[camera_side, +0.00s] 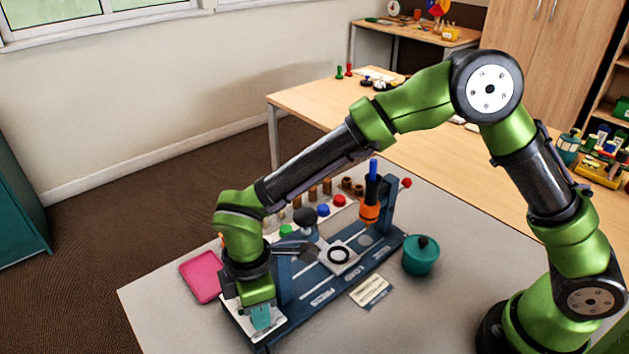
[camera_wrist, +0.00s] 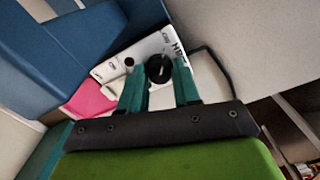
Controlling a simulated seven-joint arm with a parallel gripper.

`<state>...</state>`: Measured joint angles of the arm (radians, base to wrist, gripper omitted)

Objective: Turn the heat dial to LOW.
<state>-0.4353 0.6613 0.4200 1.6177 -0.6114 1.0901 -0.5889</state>
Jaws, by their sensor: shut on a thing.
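The heat dial is a round black knob (camera_wrist: 159,68) on a white panel (camera_wrist: 112,66) in the wrist view. The teal fingers of my gripper (camera_wrist: 158,88) stand on either side of the knob and are shut on it. Dark lettering shows on the panel beside the knob, but it is partly cut off and too small to read surely. I cannot tell which mark the knob points to. In the side view my gripper (camera_side: 263,317) points down at the near left end of the dark blue bench fixture (camera_side: 300,312), over its white panel (camera_side: 239,313); the knob is hidden there.
A pink tray (camera_side: 200,277) lies left of the fixture. A dark post with an orange and blue tool (camera_side: 370,195) rises at its far end. A teal pot (camera_side: 421,255) and a card (camera_side: 371,291) lie to the right. Coloured buttons and brown cylinders line the back.

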